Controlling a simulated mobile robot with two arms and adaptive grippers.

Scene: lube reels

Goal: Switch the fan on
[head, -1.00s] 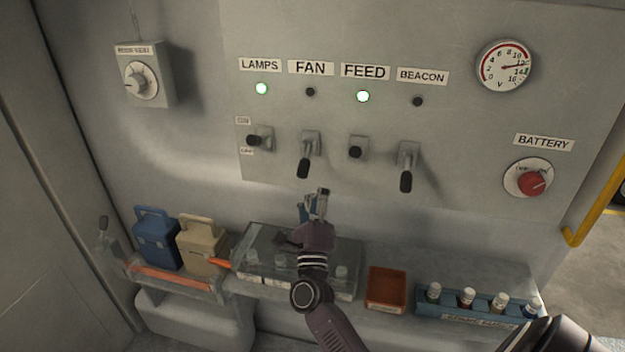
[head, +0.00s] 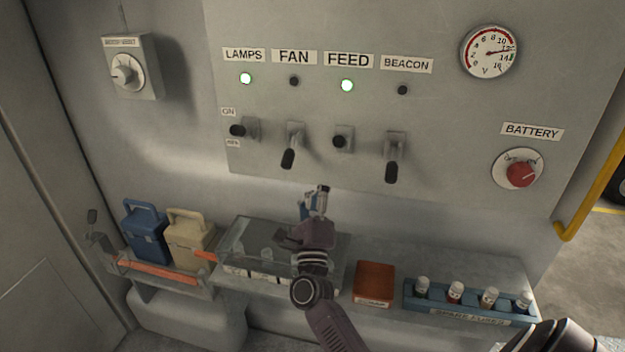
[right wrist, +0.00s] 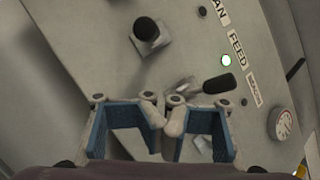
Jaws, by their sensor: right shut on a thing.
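The fan switch (head: 289,158) is a black-tipped lever under the FAN label (head: 294,57); it points down. The fan's indicator (head: 294,81) is dark. My right gripper (head: 317,190) is in front of the panel, below and right of the fan lever, apart from it in the picture. In the right wrist view its blue-padded fingers (right wrist: 163,115) meet at the tips; whatever they hold I cannot make out. A dark lever tip, seemingly the fan's (right wrist: 147,30), is beyond them, and another lever (right wrist: 218,84) is at right. My left gripper is not in view.
Neighbouring levers are lamps (head: 238,130), feed (head: 340,141) and beacon (head: 391,170); the lamps and feed lights glow green. A red battery knob (head: 521,174) is at right. Below stand a clear case (head: 240,240), an orange box (head: 374,283) and a fuse rack (head: 465,307).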

